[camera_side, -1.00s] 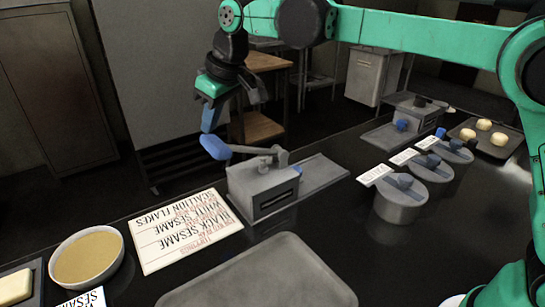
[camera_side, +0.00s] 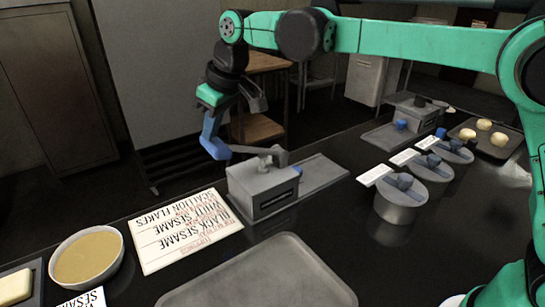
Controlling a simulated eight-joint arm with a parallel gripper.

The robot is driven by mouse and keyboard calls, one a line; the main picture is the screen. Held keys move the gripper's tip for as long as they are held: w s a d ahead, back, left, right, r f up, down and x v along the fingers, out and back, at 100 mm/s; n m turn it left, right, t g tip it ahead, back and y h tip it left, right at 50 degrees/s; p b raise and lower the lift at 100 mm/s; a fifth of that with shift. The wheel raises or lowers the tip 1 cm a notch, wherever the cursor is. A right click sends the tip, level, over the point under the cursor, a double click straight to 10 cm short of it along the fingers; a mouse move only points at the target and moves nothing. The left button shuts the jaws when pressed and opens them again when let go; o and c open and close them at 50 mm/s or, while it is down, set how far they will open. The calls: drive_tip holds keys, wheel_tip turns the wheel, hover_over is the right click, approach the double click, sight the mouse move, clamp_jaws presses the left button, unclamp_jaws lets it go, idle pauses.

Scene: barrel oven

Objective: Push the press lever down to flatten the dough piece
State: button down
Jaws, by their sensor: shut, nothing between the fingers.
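The press (camera_side: 262,192) is a grey box on the dark counter with a dark slot in its front. Its grey lever (camera_side: 255,150) stands roughly level, reaching left from the pivot on top to a blue handle (camera_side: 220,151). My gripper (camera_side: 211,136) is shut and empty, pointing down with its blue fingertips at the handle. The tips partly cover the handle and appear to touch it from above; exact contact is hard to tell. No dough piece shows in the press; its inside is hidden.
A lettered topping card (camera_side: 185,230) lies left of the press, beside a bowl (camera_side: 86,260). An empty grey tray (camera_side: 262,277) is in front. Lidded pots (camera_side: 400,205) and a tray of pale dough pieces (camera_side: 484,124) stand to the right.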

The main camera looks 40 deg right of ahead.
sight(211, 143)
drive_tip(key=shift+a+f, duration=0.2)
drive_tip(key=shift+f, duration=0.55)
drive_tip(key=shift+a+f, duration=0.2)
drive_tip(key=shift+f, duration=0.55)
drive_tip(key=shift+a+f, duration=0.2)
drive_tip(key=shift+f, duration=0.55)
idle(1.4)
drive_tip(key=shift+f, duration=2.05)
idle(2.3)
